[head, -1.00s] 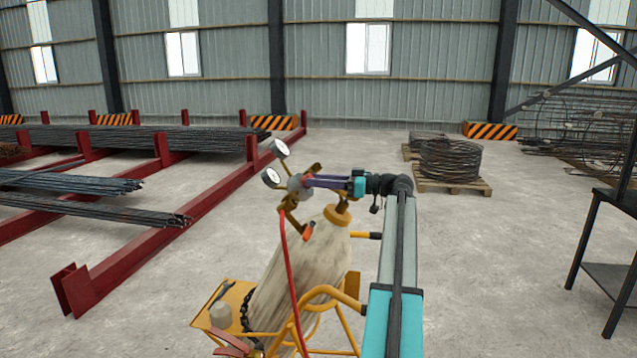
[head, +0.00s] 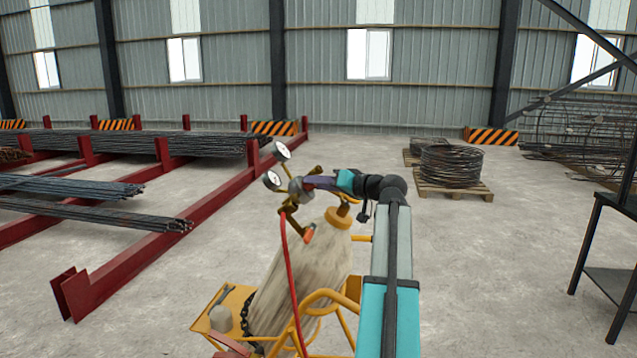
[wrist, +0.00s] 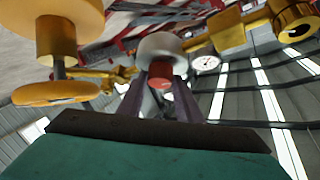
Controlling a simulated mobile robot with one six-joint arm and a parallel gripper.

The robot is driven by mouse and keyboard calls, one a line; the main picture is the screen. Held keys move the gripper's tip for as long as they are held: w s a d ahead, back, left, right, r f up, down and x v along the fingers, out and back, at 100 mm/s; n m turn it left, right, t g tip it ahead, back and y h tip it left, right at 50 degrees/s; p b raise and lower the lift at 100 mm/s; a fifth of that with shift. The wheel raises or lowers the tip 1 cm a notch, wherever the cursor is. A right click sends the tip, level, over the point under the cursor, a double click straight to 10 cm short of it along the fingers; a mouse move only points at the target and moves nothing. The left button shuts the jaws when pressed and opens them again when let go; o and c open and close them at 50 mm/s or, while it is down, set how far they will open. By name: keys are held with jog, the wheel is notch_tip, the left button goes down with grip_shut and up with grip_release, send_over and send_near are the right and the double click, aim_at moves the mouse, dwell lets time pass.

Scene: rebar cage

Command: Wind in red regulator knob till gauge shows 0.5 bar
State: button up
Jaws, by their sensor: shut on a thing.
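The red regulator knob (wrist: 160,74) shows between my gripper's fingers in the wrist view, against the grey regulator body (wrist: 162,46). My gripper (head: 309,183) is shut on the knob; in the head view the fingers hide it. The regulator sits on brass fittings at the top of a pale gas cylinder (head: 300,275). Two round white-faced gauges, an upper one (head: 281,150) and a lower one (head: 272,180), stand left of my gripper. One gauge also shows in the wrist view (wrist: 207,63). The needle readings are too small to tell.
The cylinder leans in a yellow trolley (head: 325,297). A red hose (head: 287,260) hangs from the regulator. Red racks with rebar (head: 160,252) lie left, a wire coil on a pallet (head: 453,187) behind right, a dark table (head: 612,240) at right. Floor between is clear.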

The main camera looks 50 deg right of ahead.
jog(key=shift+a+r+m+g+h+p, duration=0.1)
jog(key=shift+m+g+h+p, duration=0.2)
jog(key=shift+m+h+p, duration=0.35)
jog(key=shift+a+r+m+g+h+p, duration=0.1)
jog(key=shift+m+g+h+p, duration=0.2)
jog(key=shift+m, duration=0.95)
jog(key=o, duration=1)
jog(key=shift+w+f, duration=0.1)
jog(key=shift+o, duration=0.2)
jog(key=b+v, duration=0.3)
jog(key=v, duration=1)
jog(key=shift+s, duration=0.4)
jog(key=shift+a+r, duration=0.1)
jog(key=shift+r, duration=0.15)
